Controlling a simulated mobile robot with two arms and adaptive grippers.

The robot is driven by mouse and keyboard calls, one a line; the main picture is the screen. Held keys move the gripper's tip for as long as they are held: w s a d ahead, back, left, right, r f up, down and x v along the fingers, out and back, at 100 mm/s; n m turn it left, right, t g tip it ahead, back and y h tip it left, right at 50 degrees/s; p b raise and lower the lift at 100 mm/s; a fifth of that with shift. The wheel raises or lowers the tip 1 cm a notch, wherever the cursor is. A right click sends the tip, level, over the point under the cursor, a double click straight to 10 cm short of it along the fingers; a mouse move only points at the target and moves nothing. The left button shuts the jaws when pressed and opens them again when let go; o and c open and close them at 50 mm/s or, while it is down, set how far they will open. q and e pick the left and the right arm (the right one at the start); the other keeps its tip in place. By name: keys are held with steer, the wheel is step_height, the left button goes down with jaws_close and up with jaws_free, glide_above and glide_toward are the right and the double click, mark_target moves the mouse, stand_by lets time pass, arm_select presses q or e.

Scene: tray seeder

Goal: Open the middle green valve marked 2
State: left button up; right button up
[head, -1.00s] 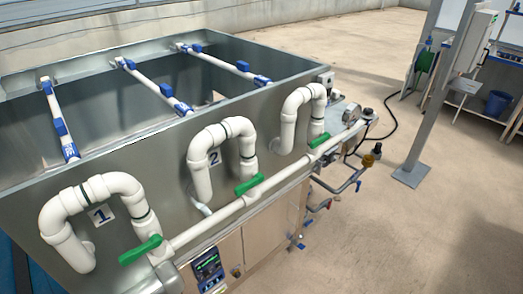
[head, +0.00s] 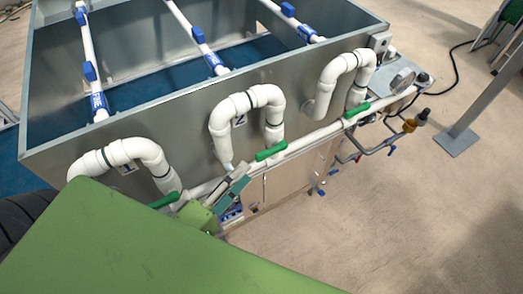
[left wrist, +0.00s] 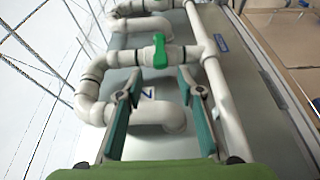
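The middle green valve (head: 271,151) is on the white pipe at the lower end of the loop beside the "2" sign (head: 240,121). In the left wrist view the green valve handle (left wrist: 160,52) lies crosswise to its short branch pipe. The "2" sign (left wrist: 148,93) shows between my fingers there. My left gripper (head: 237,176) is just left of and below the valve in the head view. In the left wrist view my left gripper (left wrist: 160,82) is open and empty, its two teal fingers apart, with the handle just beyond the fingertips. My right gripper is out of view.
A green valve (head: 163,200) at left is partly behind my arm; another green valve (head: 357,110) is at right. The long white manifold pipe (head: 311,138) runs along the metal tank (head: 190,115).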

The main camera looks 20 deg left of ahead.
mark_target(257, 161)
arm_select(q)
steer(key=p+x, duration=0.2)
steer(key=x, duration=0.4)
steer(key=shift+w, duration=0.4)
steer(key=shift+w+d+f, duration=0.1)
steer(key=shift+w+d, duration=0.15)
steer(key=shift+w, duration=0.35)
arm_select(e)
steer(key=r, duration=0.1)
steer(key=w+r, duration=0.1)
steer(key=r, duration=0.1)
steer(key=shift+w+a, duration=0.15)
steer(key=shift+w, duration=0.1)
arm_select(q)
jaws_close()
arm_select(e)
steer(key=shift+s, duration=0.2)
